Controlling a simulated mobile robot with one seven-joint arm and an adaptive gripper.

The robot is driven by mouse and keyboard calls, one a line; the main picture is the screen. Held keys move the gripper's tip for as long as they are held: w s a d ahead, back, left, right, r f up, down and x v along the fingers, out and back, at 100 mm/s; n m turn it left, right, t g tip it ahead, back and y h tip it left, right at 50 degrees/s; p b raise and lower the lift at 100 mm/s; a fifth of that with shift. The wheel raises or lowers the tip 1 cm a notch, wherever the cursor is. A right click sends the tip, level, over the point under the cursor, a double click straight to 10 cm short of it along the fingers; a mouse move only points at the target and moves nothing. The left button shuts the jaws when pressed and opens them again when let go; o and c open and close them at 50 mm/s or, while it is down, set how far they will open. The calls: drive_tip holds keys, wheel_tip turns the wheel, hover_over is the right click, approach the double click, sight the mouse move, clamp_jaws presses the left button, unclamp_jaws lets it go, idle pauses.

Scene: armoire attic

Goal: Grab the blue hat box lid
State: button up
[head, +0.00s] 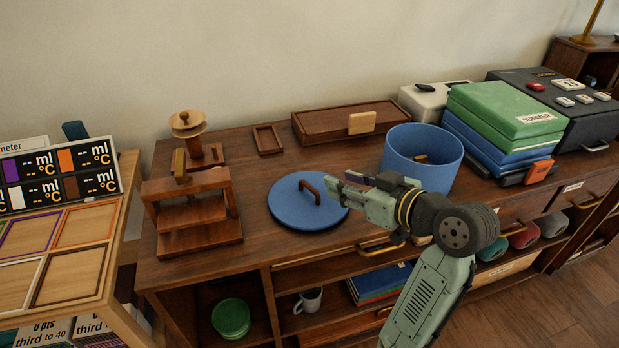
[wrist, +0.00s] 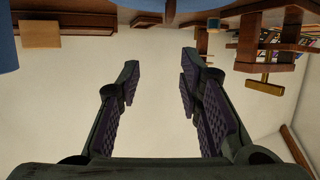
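The blue hat box lid (head: 305,207) lies flat on the wooden cabinet top, a round disc with a brown arched handle (head: 309,190). The open blue hat box (head: 422,160) stands to its right, with something small and yellowish visible inside. My gripper (head: 342,182) is open and empty, just right of the lid's handle and above the lid's right edge, its fingers pointing left. In the wrist view, which looks upside down, the spread fingers (wrist: 160,70) have nothing between them. A blue strip with a brown piece at the top there appears to be the lid (wrist: 200,12) and handle.
A wooden press (head: 190,210) stands left of the lid. A long wooden box (head: 350,122) and a small wooden frame (head: 267,139) lie behind. Green and blue boxes (head: 500,110) are stacked right of the hat box. The cabinet top is clear between press and lid.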

sight(313, 189)
drive_tip(key=f, duration=0.2)
drive_tip(key=shift+s+f+g, duration=0.3)
drive_tip(key=shift+s+g, duration=0.1)
drive_tip(key=x, duration=0.3)
drive_tip(key=shift+w+a+f, duration=0.15)
drive_tip(key=shift+w+f, duration=0.05)
drive_tip(key=shift+w, duration=0.1)
drive_tip(key=shift+s+p+x, duration=0.2)
drive_tip(key=shift+p+x, duration=0.75)
drive_tip(key=shift+x, duration=2.2)
drive_tip(key=shift+a+f, duration=0.1)
drive_tip(key=shift+a, duration=0.05)
drive_tip(key=shift+c, duration=0.3)
clamp_jaws()
